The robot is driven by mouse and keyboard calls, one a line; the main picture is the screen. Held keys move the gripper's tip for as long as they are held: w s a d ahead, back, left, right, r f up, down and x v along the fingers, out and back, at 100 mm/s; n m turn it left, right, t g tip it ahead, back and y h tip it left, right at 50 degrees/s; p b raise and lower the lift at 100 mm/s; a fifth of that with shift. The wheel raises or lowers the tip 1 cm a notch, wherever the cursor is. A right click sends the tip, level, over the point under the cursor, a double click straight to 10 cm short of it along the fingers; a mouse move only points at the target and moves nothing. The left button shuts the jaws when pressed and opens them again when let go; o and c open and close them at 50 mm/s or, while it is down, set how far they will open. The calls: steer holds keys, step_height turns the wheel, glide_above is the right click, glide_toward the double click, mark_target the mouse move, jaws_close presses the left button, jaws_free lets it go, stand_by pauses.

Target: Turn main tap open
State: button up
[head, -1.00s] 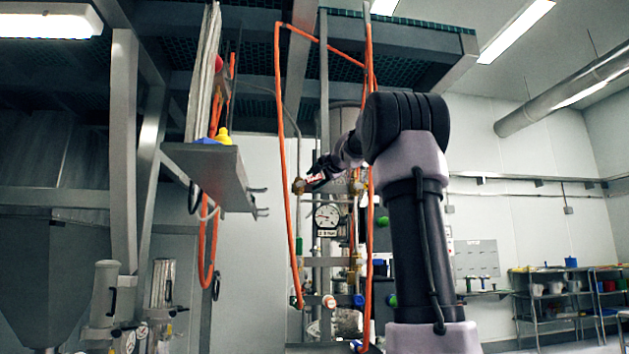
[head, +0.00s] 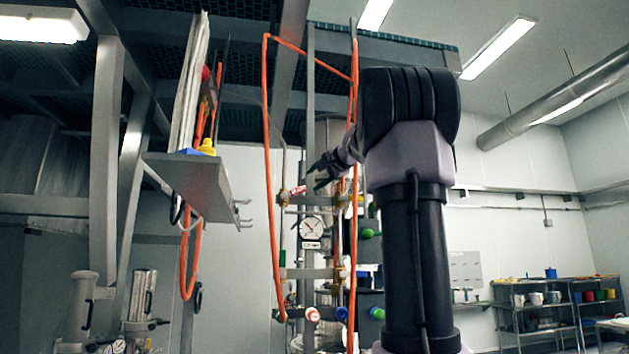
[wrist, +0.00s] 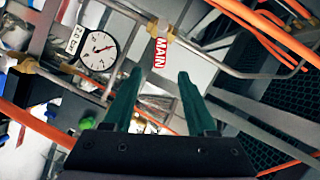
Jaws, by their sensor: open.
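The main tap's handle (wrist: 161,48) is red with a white MAIN label and sits on a pipe. In the wrist view it lies ahead of my gripper (wrist: 160,76), roughly centred between the two green fingertips. The gripper is open and holds nothing; the handle appears beyond the tips. In the head view the red-and-white handle (head: 298,190) is just left of and below my gripper (head: 316,175), on the upper pipe. They look apart, though the depth gap is hard to judge.
A round gauge (wrist: 99,50) with a 2.0 bar tag is left of the handle; it also hangs below it in the head view (head: 311,228). Orange hoses (head: 270,180) flank the pipework. A grey shelf (head: 190,185) juts out at left.

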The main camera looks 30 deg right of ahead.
steer(key=shift+f, duration=0.1)
steer(key=c, duration=0.4)
steer(key=shift+w+a+f+y, duration=0.25)
steer(key=shift+a+f+y, duration=0.15)
steer(key=shift+f, duration=0.25)
jaws_close()
steer(key=m+t, duration=1)
steer(key=m, duration=0.6)
glide_toward(293, 192)
steer(key=s+d+f, duration=0.2)
steer(key=d+f, duration=0.3)
steer(key=f, duration=0.1)
steer(key=s+a+r+x, duration=0.1)
steer(key=x, duration=1.1)
steer(key=shift+s+a+r, duration=0.2)
steer(key=shift+s+r, duration=0.05)
steer(key=shift+r, duration=0.25)
